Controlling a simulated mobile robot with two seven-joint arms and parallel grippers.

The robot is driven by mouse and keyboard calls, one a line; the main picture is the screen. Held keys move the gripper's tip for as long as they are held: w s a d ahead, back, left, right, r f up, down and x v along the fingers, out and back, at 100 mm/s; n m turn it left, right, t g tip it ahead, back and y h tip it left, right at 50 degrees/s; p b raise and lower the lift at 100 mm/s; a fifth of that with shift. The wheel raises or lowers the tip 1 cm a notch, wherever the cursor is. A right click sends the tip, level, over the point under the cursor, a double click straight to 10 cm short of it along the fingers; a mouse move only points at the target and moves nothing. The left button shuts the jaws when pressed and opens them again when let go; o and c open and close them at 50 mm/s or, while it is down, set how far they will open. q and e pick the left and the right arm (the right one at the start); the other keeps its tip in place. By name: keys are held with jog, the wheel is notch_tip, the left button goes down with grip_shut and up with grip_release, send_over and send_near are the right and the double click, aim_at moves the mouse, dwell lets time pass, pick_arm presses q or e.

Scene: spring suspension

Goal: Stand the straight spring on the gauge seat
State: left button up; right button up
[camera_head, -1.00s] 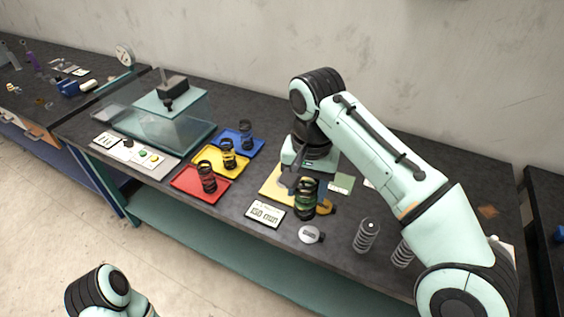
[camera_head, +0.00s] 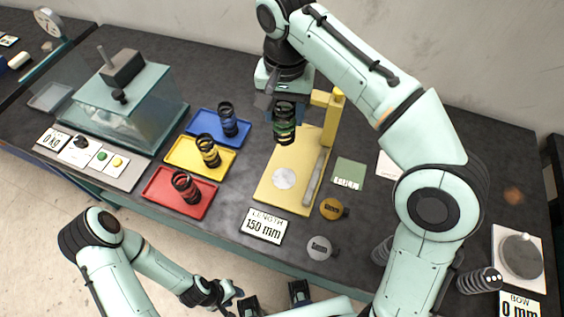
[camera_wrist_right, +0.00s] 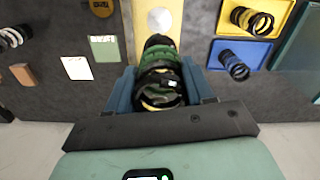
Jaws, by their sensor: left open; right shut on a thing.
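My right gripper (camera_head: 284,105) is shut on a dark coil spring with a green band (camera_head: 284,132). In the right wrist view the spring (camera_wrist_right: 160,80) sits between the blue fingers (camera_wrist_right: 160,88). It looks close to upright, above the far part of the yellow gauge base (camera_head: 268,190) and apart from the seat. The gauge seat, a pale round disc (camera_head: 284,178), lies bare on the base, and it also shows in the right wrist view (camera_wrist_right: 159,20). My left gripper (camera_head: 273,298) is open and empty at the bottom edge, in front of the table.
A yellow post (camera_head: 330,115) rises at the gauge's back right. Red (camera_head: 160,200), yellow (camera_head: 185,153) and blue (camera_head: 205,125) trays, each with a dark spring, stand left. A 150 mm length display (camera_head: 264,226) and round tags lie in front. A glass-sided press (camera_head: 130,110) stands far left.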

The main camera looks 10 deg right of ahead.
aim_at(285, 133)
pick_arm(q)
notch_tip(285, 133, down, 6)
jog(key=s+b, duration=0.2)
jog(key=b, duration=0.2)
jog(key=shift+s+r, duration=0.25)
pick_arm(e)
jog(key=shift+f, duration=9.25)
jog(key=shift+f, duration=0.1)
jog(key=o, duration=1.2)
jog(key=shift+s+f, duration=0.1)
notch_tip(285, 133, up, 12)
jog(key=shift+r+p, duration=0.2)
jog(key=shift+p, duration=1)
pick_arm(q)
jog(key=r, duration=0.1)
jog(key=w+r, duration=0.1)
jog(key=r, duration=0.1)
